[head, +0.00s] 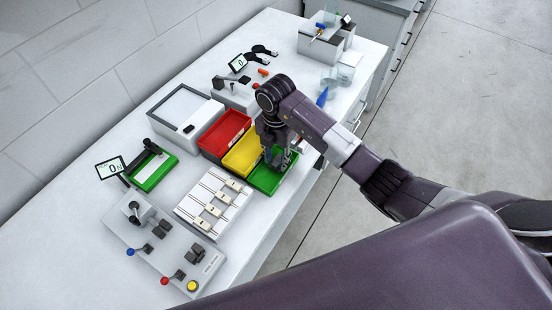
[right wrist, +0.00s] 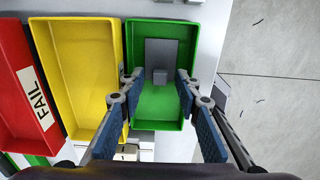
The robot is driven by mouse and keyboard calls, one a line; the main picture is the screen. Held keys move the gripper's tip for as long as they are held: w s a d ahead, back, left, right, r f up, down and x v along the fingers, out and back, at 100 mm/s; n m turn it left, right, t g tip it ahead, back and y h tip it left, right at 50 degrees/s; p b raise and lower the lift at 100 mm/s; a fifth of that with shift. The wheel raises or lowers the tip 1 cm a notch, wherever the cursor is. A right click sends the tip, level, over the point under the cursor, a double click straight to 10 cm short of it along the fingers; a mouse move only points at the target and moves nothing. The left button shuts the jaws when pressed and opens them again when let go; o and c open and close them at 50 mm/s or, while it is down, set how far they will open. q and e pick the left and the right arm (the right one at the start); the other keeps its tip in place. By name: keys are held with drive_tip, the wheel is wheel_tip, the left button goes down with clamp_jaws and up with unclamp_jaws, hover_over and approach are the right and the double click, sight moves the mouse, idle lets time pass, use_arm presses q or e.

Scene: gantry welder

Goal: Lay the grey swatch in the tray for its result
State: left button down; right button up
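The grey swatch (right wrist: 161,52) shows in the right wrist view inside the green tray (right wrist: 171,118), near its far end. I cannot tell whether it lies fully flat. My right gripper (right wrist: 160,76) is open over this tray, with one finger on each side of the swatch and a gap to it on both sides. In the head view the right gripper (head: 279,155) reaches down at the green tray (head: 262,183) and hides the swatch. My left gripper is not in view.
A yellow tray (head: 238,160) and a red tray (head: 222,128) stand beside the green one; the red tray (right wrist: 14,88) bears a FAIL label. A white rack (head: 190,210) with several specimens stands in front. A control panel (head: 160,250) and test devices share the bench.

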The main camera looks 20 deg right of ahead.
wheel_tip(320, 180, up, 7)
drive_tip(key=b, duration=0.3)
drive_tip(key=shift+w+r, duration=0.1)
drive_tip(key=shift+r, duration=0.1)
wheel_tip(320, 180, up, 5)
hover_over(276, 163)
drive_tip(key=shift+p, duration=0.4)
